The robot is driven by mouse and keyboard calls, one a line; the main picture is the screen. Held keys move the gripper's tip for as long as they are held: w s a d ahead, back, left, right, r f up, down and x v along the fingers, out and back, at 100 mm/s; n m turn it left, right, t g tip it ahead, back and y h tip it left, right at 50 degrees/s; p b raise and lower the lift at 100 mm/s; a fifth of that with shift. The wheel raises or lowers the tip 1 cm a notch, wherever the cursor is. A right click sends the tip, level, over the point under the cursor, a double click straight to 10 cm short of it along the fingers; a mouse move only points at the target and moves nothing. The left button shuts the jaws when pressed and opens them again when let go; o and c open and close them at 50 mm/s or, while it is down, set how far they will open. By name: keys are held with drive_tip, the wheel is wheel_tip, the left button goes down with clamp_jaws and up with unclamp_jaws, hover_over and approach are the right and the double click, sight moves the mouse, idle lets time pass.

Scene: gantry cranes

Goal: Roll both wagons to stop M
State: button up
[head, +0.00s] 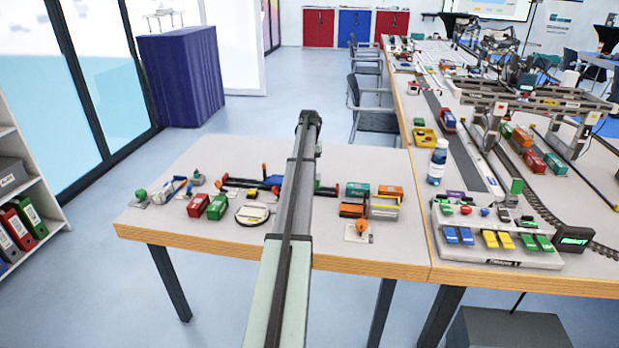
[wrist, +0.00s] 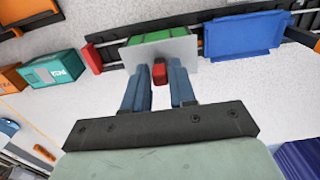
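The blue wagon (wrist: 243,36) sits on the dark track at right in the wrist view and at left of my arm in the head view (head: 272,181). A green wagon (wrist: 150,38) with a pale plate (wrist: 178,52) on its near side is left of it, near the red end piece (wrist: 92,57). My gripper (wrist: 159,78) is at the pale plate, its two blue fingers close together on either side of a red knob (wrist: 159,73). Whether both fingers press on the knob cannot be told. My arm hides part of the track in the head view. No stop M marking is readable.
A teal container (wrist: 52,70) and an orange one (wrist: 12,78) stand beyond the track's red end. Red and green blocks (head: 207,206) and a round white piece (head: 252,214) lie left of my arm. A button panel (head: 495,243) stands at right.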

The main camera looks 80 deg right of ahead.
clamp_jaws()
drive_tip(key=shift+w, duration=8.2)
drive_tip(key=shift+o, duration=2.2)
unclamp_jaws()
wheel_tip(320, 180, up, 7)
